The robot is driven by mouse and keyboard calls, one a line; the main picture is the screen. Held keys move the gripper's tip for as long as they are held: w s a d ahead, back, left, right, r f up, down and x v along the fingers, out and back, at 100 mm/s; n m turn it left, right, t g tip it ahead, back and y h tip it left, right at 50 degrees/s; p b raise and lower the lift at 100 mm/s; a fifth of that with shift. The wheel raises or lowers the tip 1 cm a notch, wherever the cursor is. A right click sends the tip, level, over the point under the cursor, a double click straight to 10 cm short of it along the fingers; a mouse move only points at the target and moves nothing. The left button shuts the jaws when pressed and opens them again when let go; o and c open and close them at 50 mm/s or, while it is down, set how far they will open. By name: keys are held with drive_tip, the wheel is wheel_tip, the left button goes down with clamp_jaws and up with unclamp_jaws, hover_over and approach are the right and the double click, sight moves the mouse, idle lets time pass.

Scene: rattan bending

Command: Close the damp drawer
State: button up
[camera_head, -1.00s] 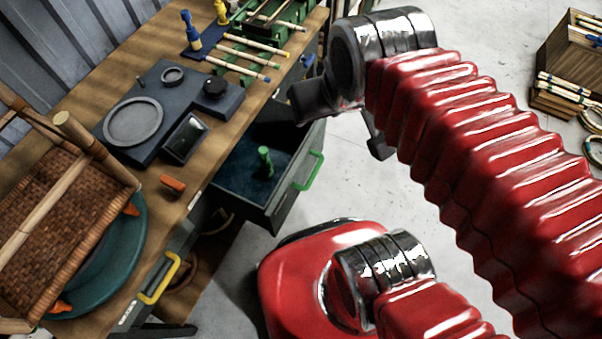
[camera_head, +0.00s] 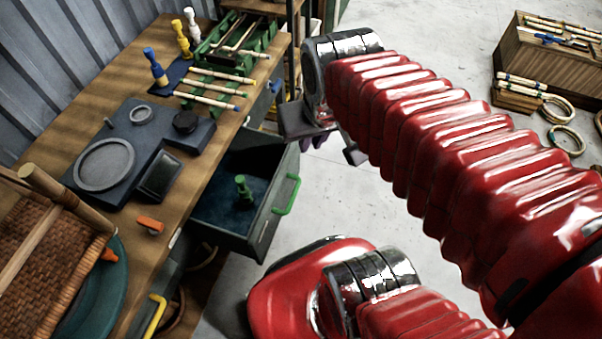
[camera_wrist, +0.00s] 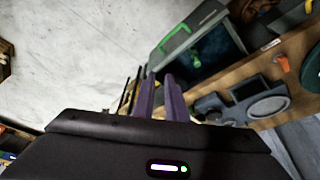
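A dark grey drawer (camera_head: 263,229) with a green handle (camera_head: 287,195) stands pulled open from under the workbench. Its inside is blue, and a green peg-like object (camera_head: 243,192) stands in it. I see no label that names it as the damp drawer. In the wrist view the open drawer (camera_wrist: 222,38) and its green handle (camera_wrist: 174,38) lie beyond my fingers. My gripper (camera_wrist: 160,77) has two purple fingers close together with a narrow gap and nothing seen between them. In the head view my gripper (camera_head: 318,141) is beyond the drawer front, apart from the handle.
The workbench (camera_head: 95,75) holds a dark fixture block (camera_head: 140,140), an orange object (camera_head: 150,225), a green rack (camera_head: 235,45) and a woven seat (camera_head: 45,265). A yellow handle (camera_head: 154,315) is at lower left. Bare floor (camera_head: 420,60) lies to the right.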

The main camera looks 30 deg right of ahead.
drive_tip(key=d+f+m+g, duration=0.1)
drive_tip(key=d+f, duration=0.1)
drive_tip(key=f, duration=0.1)
drive_tip(key=d+f+m+g, duration=0.1)
drive_tip(key=d+f, duration=0.1)
drive_tip(key=d+f+m+g+y, duration=0.1)
drive_tip(key=d+f, duration=0.1)
drive_tip(key=f, duration=0.1)
drive_tip(key=shift+s+d+f+m+g, duration=0.1)
drive_tip(key=shift+d+f+m+g, duration=0.05)
drive_tip(key=shift+f+m+g, duration=0.2)
clamp_jaws()
drive_tip(key=s+d+f+m+t+y, duration=0.1)
drive_tip(key=d+f+m+t+y, duration=0.15)
drive_tip(key=f+m+y, duration=0.8)
drive_tip(key=s+d+f+m+t+y, duration=0.1)
drive_tip(key=f+m+t+y, duration=0.45)
drive_tip(key=f, duration=1.05)
drive_tip(key=w+d+m+t+h, duration=0.3)
drive_tip(key=w+d+m+t, duration=0.1)
drive_tip(key=w+d+m, duration=0.1)
drive_tip(key=shift+w+d+r+h, duration=0.15)
drive_tip(key=shift+w+r+h, duration=0.15)
drive_tip(key=shift+w+r, duration=0.1)
drive_tip(key=shift+w+m+t, duration=0.1)
drive_tip(key=shift+m+t, duration=0.15)
